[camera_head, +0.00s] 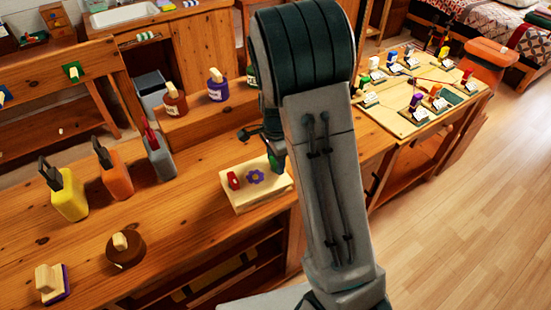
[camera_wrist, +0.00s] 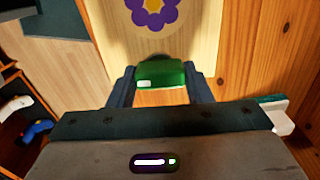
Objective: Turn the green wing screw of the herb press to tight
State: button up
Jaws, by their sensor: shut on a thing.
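The herb press (camera_head: 262,196) is a pale wooden block on the wooden workbench, with a red wing screw (camera_head: 233,181) at its left and a purple flower (camera_head: 255,177) with a yellow centre on top. The green wing screw (camera_head: 276,165) is at its right side, partly hidden by my arm. In the wrist view, the green wing screw (camera_wrist: 160,73) sits between the fingertips of my gripper (camera_wrist: 160,84), which is shut on it. The purple flower also shows in the wrist view (camera_wrist: 153,11), just beyond the screw. The wing's exact turn angle is hard to tell.
Yellow (camera_head: 68,195), orange (camera_head: 116,174) and grey (camera_head: 158,158) containers stand left on the bench (camera_head: 180,215). Brown (camera_head: 174,103) and purple (camera_head: 217,88) jars stand on a raised ledge behind. A brown round object (camera_head: 125,249) lies in front. The bench between is clear.

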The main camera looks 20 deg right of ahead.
jog(key=o, duration=1)
notch_tip(320, 180, up, 14)
jog(key=shift+f, duration=0.1)
dwell(0.4)
jog(key=s+n+t, duration=0.1)
jog(key=s+n, duration=0.4)
jog(key=s, duration=0.2)
jog(key=s+r+n+t, duration=0.1)
jog(key=s+n, duration=0.4)
jog(key=s, duration=0.2)
jog(key=s+r+n+t, duration=0.1)
jog(key=s+n, duration=0.4)
jog(key=s, duration=0.2)
jog(key=shift+a+r+n, duration=0.15)
jog(key=shift+r+n, duration=0.1)
jog(key=shift+n, duration=0.05)
